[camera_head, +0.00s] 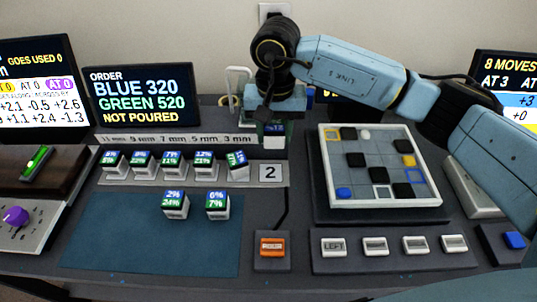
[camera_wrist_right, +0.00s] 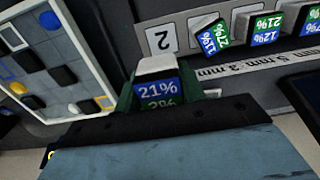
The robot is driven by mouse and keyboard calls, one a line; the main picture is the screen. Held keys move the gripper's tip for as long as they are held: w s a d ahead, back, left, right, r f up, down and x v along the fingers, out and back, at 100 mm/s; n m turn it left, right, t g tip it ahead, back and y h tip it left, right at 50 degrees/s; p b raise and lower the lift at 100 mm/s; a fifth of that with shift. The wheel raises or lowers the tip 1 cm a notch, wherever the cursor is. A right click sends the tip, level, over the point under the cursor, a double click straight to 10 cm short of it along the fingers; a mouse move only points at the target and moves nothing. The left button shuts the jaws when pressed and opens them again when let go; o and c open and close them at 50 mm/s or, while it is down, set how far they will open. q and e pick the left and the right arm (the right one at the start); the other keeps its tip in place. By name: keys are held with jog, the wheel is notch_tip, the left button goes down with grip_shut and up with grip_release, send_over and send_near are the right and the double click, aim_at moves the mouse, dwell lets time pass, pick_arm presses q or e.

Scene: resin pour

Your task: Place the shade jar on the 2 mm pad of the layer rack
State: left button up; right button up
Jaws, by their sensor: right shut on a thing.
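My right gripper (camera_head: 273,115) is shut on a white shade jar with a blue and green label (camera_wrist_right: 157,90); the top blue part reads 21%. It holds the jar behind the right end of the layer rack (camera_head: 190,178), beyond the plate marked 2 (camera_head: 269,172). I cannot tell how high the jar is. The rack's strip reads 11 to 3 mm, left to right; I see no "2 mm" wording. Several jars stand in the rack; the one at its right end (camera_head: 237,161) is tilted. The wrist view also shows that tilted jar (camera_wrist_right: 207,38). My left gripper is not in view.
Two jars, left (camera_head: 175,205) and right (camera_head: 217,205), stand on the blue mat (camera_head: 120,240). A tile board (camera_head: 435,200) stands right of the rack. An orange button (camera_head: 272,247) is in front. Screens, including the order screen (camera_head: 140,95), stand behind.

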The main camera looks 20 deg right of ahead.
send_over(273, 173)
notch_tip(273, 173, down, 6)
jog(key=shift+d+f, duration=0.1)
jog(key=shift+d, duration=0.05)
jog(key=shift+f+b, duration=0.45)
jog(key=shift+f, duration=1.45)
jog(key=shift+w+f, duration=0.1)
jog(key=shift+f, duration=0.05)
jog(key=o, duration=0.8)
jog(key=shift+c, duration=0.2)
